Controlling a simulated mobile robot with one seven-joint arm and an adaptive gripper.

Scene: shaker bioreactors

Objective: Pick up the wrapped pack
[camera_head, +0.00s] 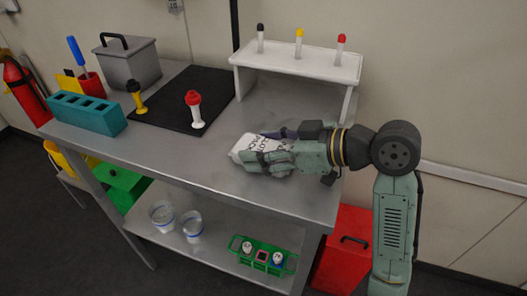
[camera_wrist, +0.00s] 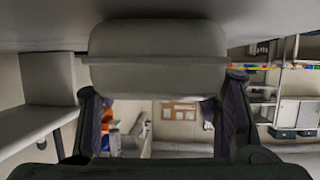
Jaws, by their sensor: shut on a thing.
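The wrapped pack (camera_head: 245,148) is white with dark printing and lies at the right part of the metal table, at my gripper. My gripper (camera_head: 268,153) reaches in from the right, low over the table top, and is shut on the pack. In the wrist view the pack (camera_wrist: 158,55) fills the upper middle as a pale block between my two dark fingers (camera_wrist: 160,112). The fingers cover part of the pack in the head view. I cannot tell whether the pack touches the table.
A white raised rack (camera_head: 300,62) with three capped tubes stands behind. A black mat (camera_head: 180,108) holds yellow and red-capped items. A teal block (camera_head: 88,115) and a grey lidded box (camera_head: 130,65) stand at the left. The table's front middle (camera_head: 190,155) is clear. A lower shelf (camera_head: 220,235) holds cups and a green rack.

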